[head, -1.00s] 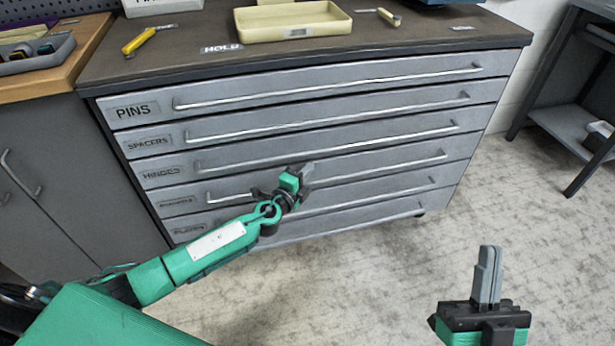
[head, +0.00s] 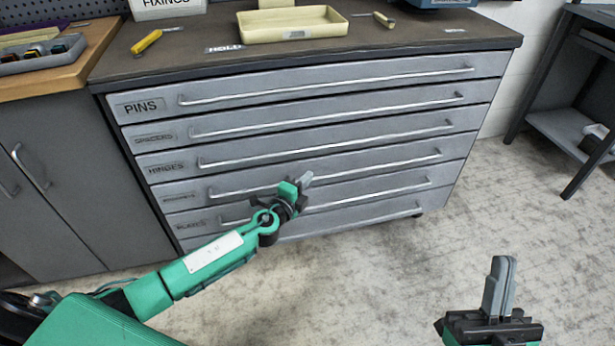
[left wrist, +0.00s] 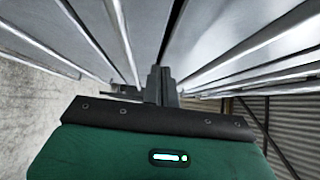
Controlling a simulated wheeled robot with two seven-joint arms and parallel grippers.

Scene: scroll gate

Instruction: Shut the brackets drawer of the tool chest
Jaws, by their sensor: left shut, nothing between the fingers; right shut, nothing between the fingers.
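The tool chest (head: 480,58) has a stack of wide grey drawers with long bar handles. The brackets drawer (head: 400,166) is the fourth from the top; its small label (head: 181,196) is hard to read. Its front looks about level with its neighbours, though my left arm hides part of it. My left gripper (head: 305,179) is shut and empty in front of that drawer's middle; I cannot tell whether it touches. The left wrist view shows its closed fingers (left wrist: 162,85) pointing at the drawer fronts, between handle bars. My right gripper (head: 499,285) is shut and empty over the floor, away from the chest.
On the chest top are a cream tray (head: 335,27), a yellow-handled tool (head: 147,42) and a HOLD label (head: 224,48). A wooden-topped cabinet (head: 45,85) adjoins at left. A dark shelf stand (head: 560,120) is at right. Floor in front is clear.

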